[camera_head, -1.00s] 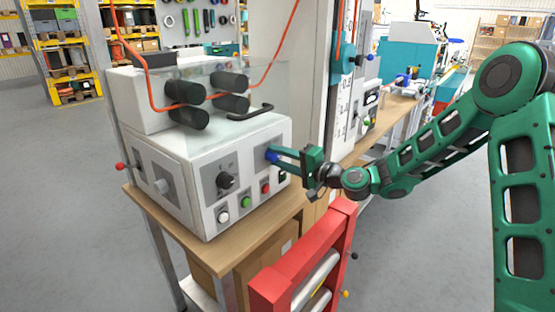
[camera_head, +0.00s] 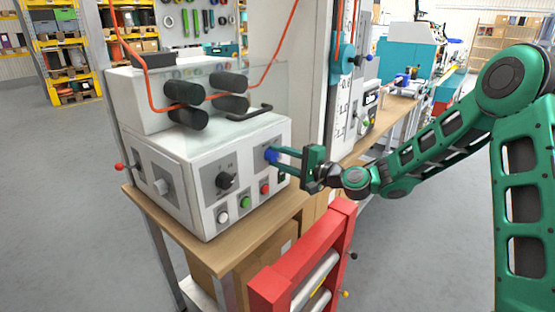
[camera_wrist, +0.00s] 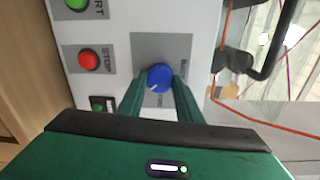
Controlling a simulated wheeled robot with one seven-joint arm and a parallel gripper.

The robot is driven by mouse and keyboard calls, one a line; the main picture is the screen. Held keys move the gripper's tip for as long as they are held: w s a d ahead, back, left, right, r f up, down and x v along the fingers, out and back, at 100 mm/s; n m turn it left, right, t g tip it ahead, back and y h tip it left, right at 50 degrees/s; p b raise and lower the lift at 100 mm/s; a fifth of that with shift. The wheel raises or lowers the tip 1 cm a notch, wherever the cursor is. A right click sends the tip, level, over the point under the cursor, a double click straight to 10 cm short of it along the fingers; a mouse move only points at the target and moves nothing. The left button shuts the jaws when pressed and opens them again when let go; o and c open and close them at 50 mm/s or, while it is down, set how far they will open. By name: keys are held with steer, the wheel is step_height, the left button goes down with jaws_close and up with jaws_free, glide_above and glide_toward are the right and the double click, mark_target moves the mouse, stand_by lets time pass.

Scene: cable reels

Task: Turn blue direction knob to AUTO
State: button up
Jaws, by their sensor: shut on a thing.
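The blue direction knob (camera_wrist: 160,78) sits on a grey plate (camera_wrist: 150,50) on the front panel of the white machine (camera_head: 180,190). The knob also shows in the head view (camera_head: 271,155). My gripper (camera_wrist: 160,92) is shut on the knob, one green finger on each side of it. A white mark on the knob points toward the lower left in the wrist view. Lettering on the plate is partly hidden by the knob and finger and too small to read. In the head view my gripper (camera_head: 279,158) reaches the panel from the right.
The panel also has a black knob (camera_head: 226,180), a green button (camera_head: 245,202), a red button (camera_wrist: 89,59) and a white button (camera_head: 223,217). A red frame (camera_head: 300,262) stands in front below my arm. An orange cable (camera_head: 150,85) hangs over the rollers above.

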steer(key=o, duration=1)
steer(key=shift+w+d+f, duration=0.2)
steer(key=shift+d+f, duration=0.05)
steer(key=shift+d, duration=0.05)
steer(key=shift+o, duration=0.2)
steer(key=shift+s+a+r, duration=0.1)
steer(key=shift+a, duration=0.05)
steer(key=v, duration=1)
steer(key=shift+s+d, duration=0.15)
steer(key=shift+d, duration=0.2)
